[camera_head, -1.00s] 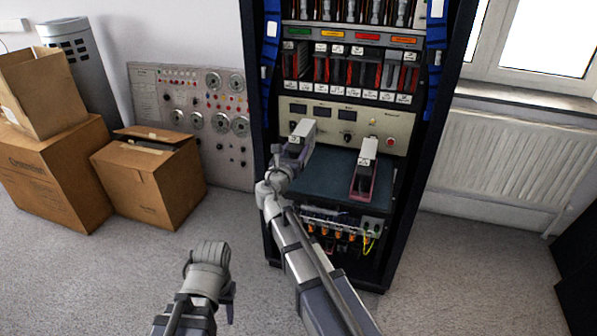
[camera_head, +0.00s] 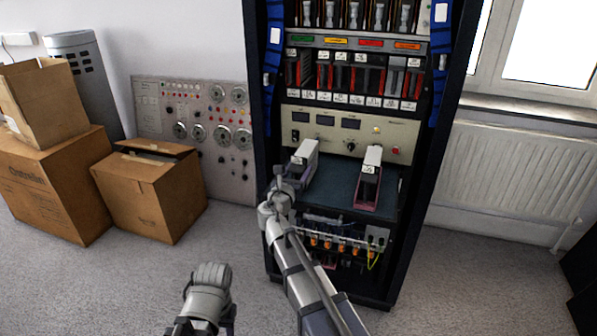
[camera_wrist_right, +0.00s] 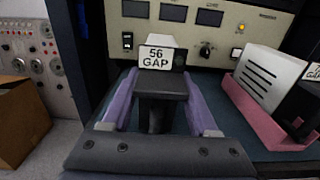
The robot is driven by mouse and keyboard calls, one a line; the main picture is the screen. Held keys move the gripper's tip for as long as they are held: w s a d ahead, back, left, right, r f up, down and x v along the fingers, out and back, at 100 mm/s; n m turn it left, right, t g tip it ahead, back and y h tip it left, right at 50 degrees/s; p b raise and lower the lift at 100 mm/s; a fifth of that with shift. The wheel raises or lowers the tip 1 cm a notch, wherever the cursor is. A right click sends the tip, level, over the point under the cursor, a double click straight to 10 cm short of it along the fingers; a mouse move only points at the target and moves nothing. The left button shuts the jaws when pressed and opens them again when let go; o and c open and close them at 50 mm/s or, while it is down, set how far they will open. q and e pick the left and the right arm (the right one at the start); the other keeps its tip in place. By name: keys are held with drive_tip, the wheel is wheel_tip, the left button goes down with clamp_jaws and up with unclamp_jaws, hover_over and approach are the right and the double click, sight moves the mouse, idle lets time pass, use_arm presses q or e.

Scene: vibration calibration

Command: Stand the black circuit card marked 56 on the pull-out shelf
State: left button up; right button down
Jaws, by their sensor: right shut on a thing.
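The circuit card marked 56 (camera_head: 309,147) has a pale front end and a dark body. In the right wrist view its label reads "56 GAP" (camera_wrist_right: 156,58). My right gripper (camera_head: 292,180) is shut on it, with purple fingers on both sides of the dark body in the wrist view. The card is over the left part of the dark pull-out shelf (camera_head: 336,190); whether its underside touches the shelf is hidden. My left gripper (camera_head: 228,318) hangs low, away from the rack; its jaws are not clear.
A second card (camera_head: 372,158) stands in a pink cradle (camera_head: 367,196) on the shelf's right, with clear shelf between. A control panel (camera_head: 345,130) is behind the shelf, and slotted cards are above. Dark rack posts (camera_head: 415,180) bound the shelf. Cartons (camera_head: 150,195) stand at left.

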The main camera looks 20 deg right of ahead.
drive_tip(key=shift+c, duration=0.8)
unclamp_jaws()
drive_tip(key=shift+s+r, duration=0.15)
drive_tip(key=v, duration=1.1)
drive_tip(key=shift+s+a, duration=0.25)
drive_tip(key=shift+a, duration=0.05)
drive_tip(key=s+f+m+g+y, duration=0.3)
drive_tip(key=s+f+m+g, duration=0.65)
drive_tip(key=f+m, duration=0.55)
drive_tip(key=s+a+f+m+g+y, duration=0.2)
drive_tip(key=s+a+f+m+y, duration=0.1)
drive_tip(key=s+a+m, duration=0.2)
drive_tip(key=s+a+f+m+g+y, duration=0.2)
drive_tip(key=s+a+f+m+g, duration=0.1)
drive_tip(key=s, duration=0.6)
drive_tip(key=a+f+m, duration=0.1)
drive_tip(key=a+m, duration=0.1)
drive_tip(key=shift+a+g+y, duration=0.3)
drive_tip(key=shift+g+y, duration=0.05)
drive_tip(key=shift+y, duration=0.05)
